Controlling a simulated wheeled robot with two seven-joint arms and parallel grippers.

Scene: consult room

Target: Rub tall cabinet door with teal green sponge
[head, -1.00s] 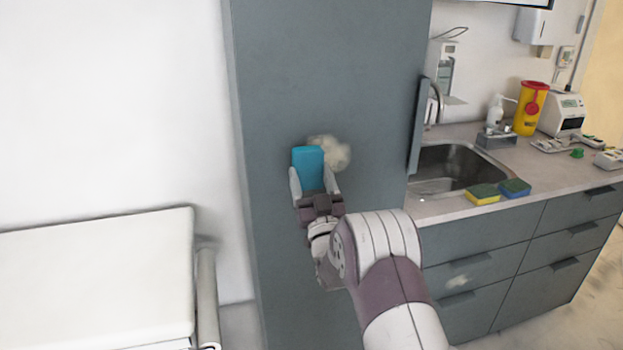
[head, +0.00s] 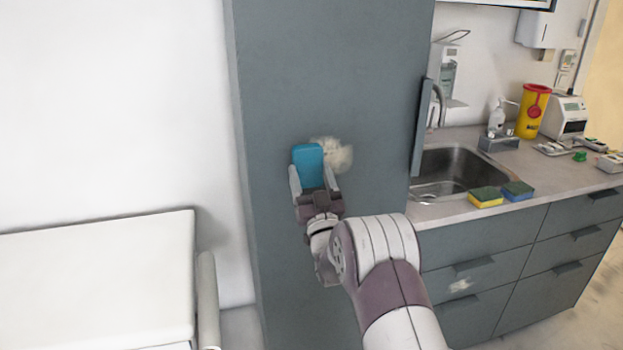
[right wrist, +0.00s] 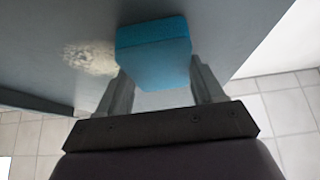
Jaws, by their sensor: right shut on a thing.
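The tall cabinet door (head: 330,80) is a flat grey-blue panel in the middle of the head view. A pale beige smudge (head: 335,153) marks it, and this also shows in the right wrist view (right wrist: 90,58). My right gripper (head: 314,182) is shut on the teal sponge (head: 308,163), one finger on each side. The sponge (right wrist: 153,52) is at the door, just left of the smudge in the head view and overlapping its left edge. I cannot tell whether it touches the panel. My left gripper is not in view.
A counter (head: 450,209) with a sink (head: 455,170) is at right. A yellow-green sponge (head: 486,198) and a blue-green sponge (head: 517,191) lie on its front edge. A drawer front bears another pale smudge (head: 460,286). A white padded couch (head: 100,275) stands at left.

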